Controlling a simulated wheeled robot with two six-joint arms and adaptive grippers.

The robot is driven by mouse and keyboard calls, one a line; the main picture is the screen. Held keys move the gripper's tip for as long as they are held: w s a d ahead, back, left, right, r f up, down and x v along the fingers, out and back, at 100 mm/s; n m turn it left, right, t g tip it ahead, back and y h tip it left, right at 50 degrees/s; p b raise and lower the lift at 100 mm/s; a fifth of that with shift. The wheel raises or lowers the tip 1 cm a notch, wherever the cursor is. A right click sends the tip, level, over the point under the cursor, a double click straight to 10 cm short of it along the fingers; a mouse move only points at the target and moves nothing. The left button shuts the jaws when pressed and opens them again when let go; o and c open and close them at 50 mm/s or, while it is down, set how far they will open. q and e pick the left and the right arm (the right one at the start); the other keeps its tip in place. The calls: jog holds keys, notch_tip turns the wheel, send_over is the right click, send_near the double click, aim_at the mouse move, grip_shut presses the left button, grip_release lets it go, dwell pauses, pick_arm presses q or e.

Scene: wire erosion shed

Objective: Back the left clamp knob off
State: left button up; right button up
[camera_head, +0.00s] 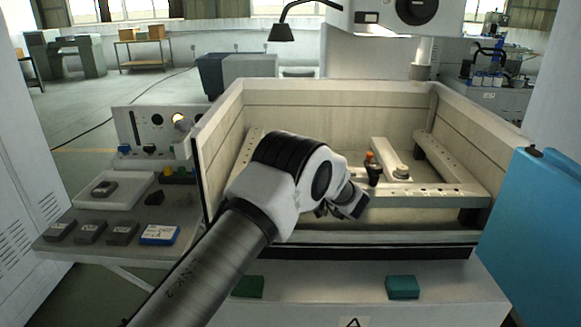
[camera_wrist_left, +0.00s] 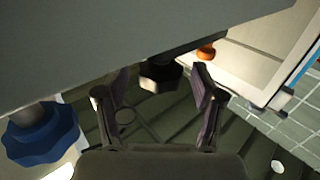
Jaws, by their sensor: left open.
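My left gripper (camera_head: 345,206) is inside the machine tank, over its front middle part. In the left wrist view, its two fingers (camera_wrist_left: 158,84) are apart and empty. A black faceted knob (camera_wrist_left: 159,75) shows beyond the fingertips, between them in the picture; I cannot tell that either finger touches it. A blue lobed knob (camera_wrist_left: 40,133) is at the lower left, outside the fingers. An orange knob (camera_wrist_left: 206,53) is farther off at the upper right. I cannot tell which is the left clamp knob. In the head view, an orange-topped dark piece (camera_head: 371,174) stands just beyond the gripper. My right gripper is out of view.
The pale tank (camera_head: 215,150) has raised walls around the gripper. Light bars (camera_head: 447,165) lie inside it at the right. A grey slab (camera_wrist_left: 110,40) crosses the top of the left wrist view. A side table with a white tray (camera_head: 88,190) stands at left, a blue panel (camera_head: 535,220) at right.

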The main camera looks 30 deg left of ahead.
pick_arm(q)
jog(key=v, duration=1.1)
